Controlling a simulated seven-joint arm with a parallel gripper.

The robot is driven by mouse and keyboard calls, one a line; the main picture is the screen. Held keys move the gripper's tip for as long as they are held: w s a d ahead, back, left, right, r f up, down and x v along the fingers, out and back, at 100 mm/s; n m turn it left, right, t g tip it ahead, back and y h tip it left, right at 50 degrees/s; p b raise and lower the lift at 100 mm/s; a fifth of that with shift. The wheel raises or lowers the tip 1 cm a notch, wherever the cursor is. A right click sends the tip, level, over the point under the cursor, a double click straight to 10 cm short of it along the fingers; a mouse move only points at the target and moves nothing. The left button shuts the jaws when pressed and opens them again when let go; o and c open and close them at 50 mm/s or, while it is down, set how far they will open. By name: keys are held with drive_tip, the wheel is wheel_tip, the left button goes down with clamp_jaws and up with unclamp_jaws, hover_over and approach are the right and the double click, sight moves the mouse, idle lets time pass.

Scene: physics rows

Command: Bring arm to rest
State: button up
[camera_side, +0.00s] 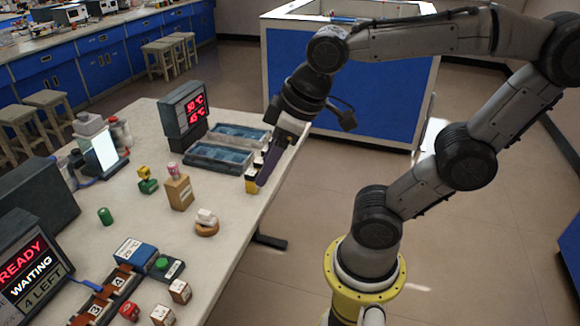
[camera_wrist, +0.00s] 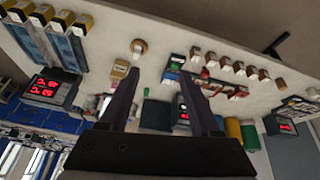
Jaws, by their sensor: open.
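My gripper (camera_side: 268,168) hangs beside the right edge of the pale table (camera_side: 120,238) in the side view, with its dark fingers pointing down near several small blocks (camera_side: 251,180). In the wrist view my gripper (camera_wrist: 159,76) shows two dark fingers set wide apart. Nothing is held between them. The fingertips appear apart from the table top, but the exact gap to the blocks cannot be told.
Two blue trays (camera_side: 220,157) and a red-digit display (camera_side: 184,115) stand left of my gripper. A wooden block (camera_side: 179,193), a ring-shaped item (camera_side: 207,228) and a slotted rack (camera_side: 104,298) lie nearer the camera. A blue-sided bench (camera_side: 385,105) stands behind.

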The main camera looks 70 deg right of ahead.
drive_tip(key=s, duration=0.1)
drive_tip(key=s+f+m, duration=0.1)
drive_tip(key=s+d+m, duration=0.1)
drive_tip(key=shift+s+d+f+t, duration=0.1)
drive_tip(key=shift+s+f+t, duration=0.15)
drive_tip(key=shift+s+t, duration=0.1)
